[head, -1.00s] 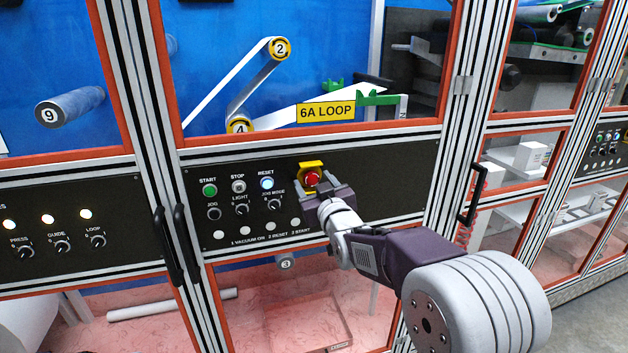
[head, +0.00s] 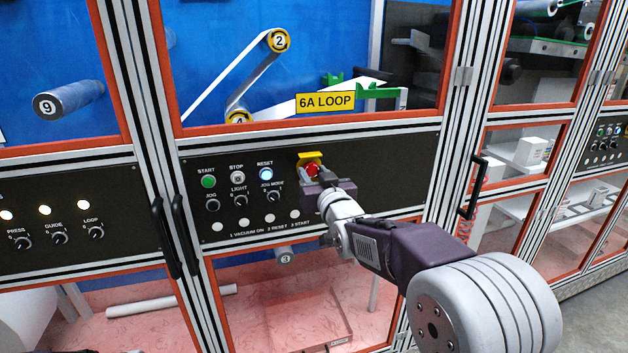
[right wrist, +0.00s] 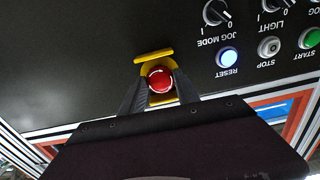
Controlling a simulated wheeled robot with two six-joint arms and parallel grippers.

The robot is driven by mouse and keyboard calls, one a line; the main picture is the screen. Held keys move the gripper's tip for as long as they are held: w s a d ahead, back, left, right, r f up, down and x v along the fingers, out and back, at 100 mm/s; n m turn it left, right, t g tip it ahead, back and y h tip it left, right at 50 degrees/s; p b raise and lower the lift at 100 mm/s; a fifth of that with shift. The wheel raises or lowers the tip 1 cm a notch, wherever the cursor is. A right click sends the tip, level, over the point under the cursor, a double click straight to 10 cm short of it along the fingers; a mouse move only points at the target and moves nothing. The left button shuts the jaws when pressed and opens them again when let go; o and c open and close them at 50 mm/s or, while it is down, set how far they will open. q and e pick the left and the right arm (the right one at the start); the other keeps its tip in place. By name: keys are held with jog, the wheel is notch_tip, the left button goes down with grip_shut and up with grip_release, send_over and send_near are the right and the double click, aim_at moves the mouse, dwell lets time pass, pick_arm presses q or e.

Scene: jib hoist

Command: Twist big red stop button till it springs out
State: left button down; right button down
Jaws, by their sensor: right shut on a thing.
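The big red stop button (head: 313,171) sits in a yellow surround (head: 310,158) on the black control panel. It also shows in the right wrist view (right wrist: 160,79), with a finger on each side of it. My right gripper (head: 314,176) is shut on the button, and its palm covers the lower part of the surround in the head view. Whether the button is pressed in or out I cannot tell.
Left of the button are a green START button (head: 208,181), a STOP button (head: 237,177), a lit RESET button (head: 265,173) and several knobs. Door handles (head: 180,235) stick out at the panel's left, and another handle (head: 474,188) at the right.

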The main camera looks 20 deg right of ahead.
jog(key=m+b, duration=0.1)
jog(key=m, duration=0.1)
jog(key=shift+s+m+b, duration=0.1)
jog(key=shift+m+b, duration=0.25)
jog(key=shift+m, duration=0.05)
jog(key=shift+r+m+b, duration=0.1)
jog(key=shift+m+b, duration=0.2)
jog(key=shift+m, duration=0.3)
jog(key=shift+r+m, duration=0.2)
jog(key=shift+m, duration=0.1)
